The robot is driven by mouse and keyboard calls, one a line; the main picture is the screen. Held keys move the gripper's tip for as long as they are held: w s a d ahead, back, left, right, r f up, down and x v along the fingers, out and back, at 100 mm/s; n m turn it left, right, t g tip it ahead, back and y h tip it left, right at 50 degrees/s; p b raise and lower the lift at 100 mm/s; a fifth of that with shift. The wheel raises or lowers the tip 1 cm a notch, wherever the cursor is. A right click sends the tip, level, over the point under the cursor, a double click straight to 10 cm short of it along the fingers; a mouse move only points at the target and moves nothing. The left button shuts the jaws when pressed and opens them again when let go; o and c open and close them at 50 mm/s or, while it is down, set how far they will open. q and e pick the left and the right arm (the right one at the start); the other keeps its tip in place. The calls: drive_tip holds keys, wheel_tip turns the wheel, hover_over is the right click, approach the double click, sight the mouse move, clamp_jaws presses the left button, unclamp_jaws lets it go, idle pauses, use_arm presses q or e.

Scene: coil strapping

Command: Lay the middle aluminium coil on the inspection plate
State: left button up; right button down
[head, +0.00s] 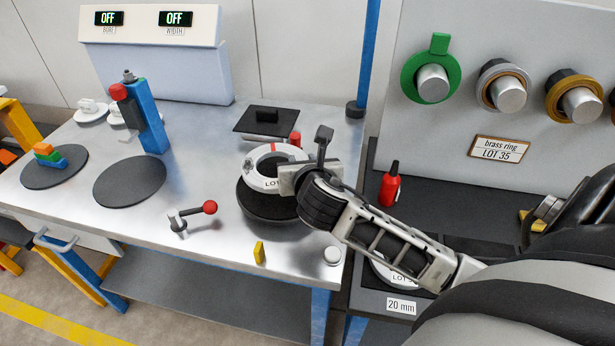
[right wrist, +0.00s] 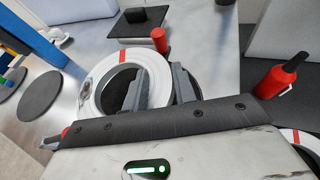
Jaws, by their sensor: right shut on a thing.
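A pale aluminium coil (head: 262,183) with a red mark and a LOT label is held over a dark round plate (head: 268,208) on the steel bench. My right gripper (head: 297,178) is shut on the coil's right side. In the right wrist view, one finger of the gripper (right wrist: 168,88) is in the hole of the coil (right wrist: 96,92) and the other is outside it. The coil lies roughly flat and seems a little above the plate; contact is hard to judge. Another pale coil (head: 383,272) lies at the 20 mm label, partly hidden by my arm. My left gripper is out of view.
A red bottle (head: 390,187) stands right. Another dark disc (head: 130,182) is left.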

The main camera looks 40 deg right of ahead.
drive_tip(key=f, duration=0.3)
drive_tip(key=shift+s+d+f+b, duration=0.15)
drive_tip(key=shift+s+d+b, duration=0.15)
drive_tip(key=shift+d, duration=0.1)
drive_tip(key=shift+w+f, duration=0.1)
drive_tip(key=shift+f, duration=0.15)
drive_tip(key=shift+f, duration=0.1)
drive_tip(key=c, duration=1.1)
unclamp_jaws()
drive_tip(key=shift+s+a, duration=0.2)
drive_tip(key=shift+s, duration=0.15)
drive_tip(key=v, duration=1.1)
drive_tip(key=shift+s+a+r+p, duration=0.1)
drive_tip(key=shift+a+r+p, duration=0.1)
drive_tip(key=shift+p, duration=0.15)
